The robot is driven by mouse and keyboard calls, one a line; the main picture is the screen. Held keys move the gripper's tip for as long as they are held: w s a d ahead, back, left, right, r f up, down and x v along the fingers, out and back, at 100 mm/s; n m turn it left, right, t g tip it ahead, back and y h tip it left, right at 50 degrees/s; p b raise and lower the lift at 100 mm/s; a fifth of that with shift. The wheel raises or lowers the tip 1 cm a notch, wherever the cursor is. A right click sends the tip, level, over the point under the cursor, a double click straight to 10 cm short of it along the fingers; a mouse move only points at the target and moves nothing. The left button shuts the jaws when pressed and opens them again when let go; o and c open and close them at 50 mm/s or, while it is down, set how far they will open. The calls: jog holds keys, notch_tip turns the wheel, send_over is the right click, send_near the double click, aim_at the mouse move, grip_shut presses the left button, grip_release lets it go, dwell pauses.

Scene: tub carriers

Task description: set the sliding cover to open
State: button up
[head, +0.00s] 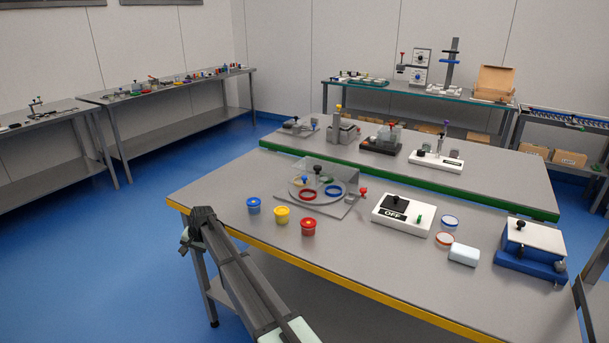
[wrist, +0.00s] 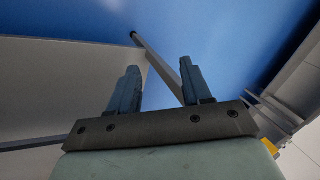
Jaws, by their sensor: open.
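A white box with a black sliding cover (head: 396,203), a small dark knob and an "OFF" label stands on the near table, right of the middle. A green knob (head: 418,219) stands on its right side. A blue box with a white lid (head: 531,235) and a black knob stands at the right end; I cannot tell whether that lid slides. My gripper (wrist: 158,65) is open and empty in the wrist view, with its two fingers apart. In the head view my arm reaches to the table's left front edge, well away from both boxes. The wrist view does not show either box.
Two ringed lids (head: 450,222) and a white block (head: 464,256) lie between the boxes. The front middle is clear.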

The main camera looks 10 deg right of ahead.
jog(key=w+a+r+m+t+y, duration=0.1)
jog(key=w+r, duration=0.4)
jog(key=r, duration=0.2)
jog(key=w+a+r, duration=0.2)
jog(key=w+r, duration=0.2)
jog(key=r, duration=0.3)
notch_tip(320, 180, up, 24)
jog(key=g+h, duration=0.4)
jog(key=h, duration=0.1)
send_over(305, 176)
notch_tip(305, 176, down, 14)
jog(key=shift+a+r, duration=0.1)
jog(key=shift+c, duration=0.4)
grip_shut()
